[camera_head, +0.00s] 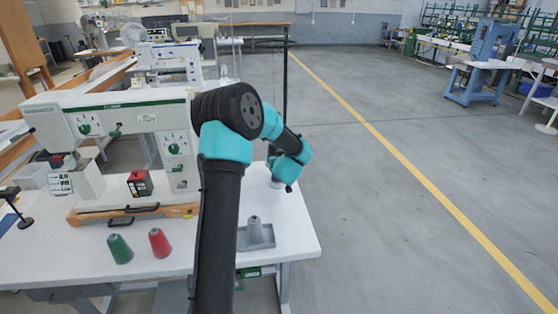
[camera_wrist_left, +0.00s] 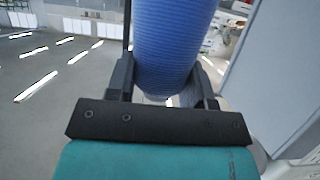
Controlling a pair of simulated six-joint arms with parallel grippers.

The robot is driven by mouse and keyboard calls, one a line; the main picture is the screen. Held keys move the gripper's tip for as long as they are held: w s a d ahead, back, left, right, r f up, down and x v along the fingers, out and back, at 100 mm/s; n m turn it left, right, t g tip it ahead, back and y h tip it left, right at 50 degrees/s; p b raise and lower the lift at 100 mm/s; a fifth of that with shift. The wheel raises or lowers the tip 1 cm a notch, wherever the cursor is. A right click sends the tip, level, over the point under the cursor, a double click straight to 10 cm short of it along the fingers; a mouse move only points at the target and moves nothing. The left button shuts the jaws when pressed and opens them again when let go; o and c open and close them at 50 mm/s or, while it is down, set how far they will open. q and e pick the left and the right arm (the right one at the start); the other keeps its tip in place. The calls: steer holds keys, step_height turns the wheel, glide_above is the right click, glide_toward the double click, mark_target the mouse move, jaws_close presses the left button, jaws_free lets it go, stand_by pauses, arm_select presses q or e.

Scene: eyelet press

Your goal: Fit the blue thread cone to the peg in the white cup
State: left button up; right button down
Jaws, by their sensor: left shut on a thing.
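The blue thread cone (camera_wrist_left: 172,40) stands large between the fingers of my left gripper (camera_wrist_left: 163,85) in the left wrist view. The fingers are shut on it, one on each side, and its ribbed thread fills the middle top of the picture. In the head view my left arm reaches up and over to the table's far right side. There the gripper is mostly hidden behind the wrist, with only a small dark bluish patch showing below it. I cannot make out the white cup or its peg in either view. My right gripper is in neither view.
A green cone (camera_head: 120,248) and a red cone (camera_head: 159,242) stand on the white table (camera_head: 180,266) at the front. A grey cone (camera_head: 255,228) stands in a grey tray (camera_head: 262,243) at right. The press machine (camera_head: 110,110) fills the left side.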

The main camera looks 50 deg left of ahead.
arm_select(q)
steer(key=shift+f, duration=0.85)
stand_by(0.3)
steer(key=o, duration=1.1)
steer(key=shift+r, duration=0.1)
steer(key=shift+r, duration=2.4)
steer(key=shift+d, duration=0.15)
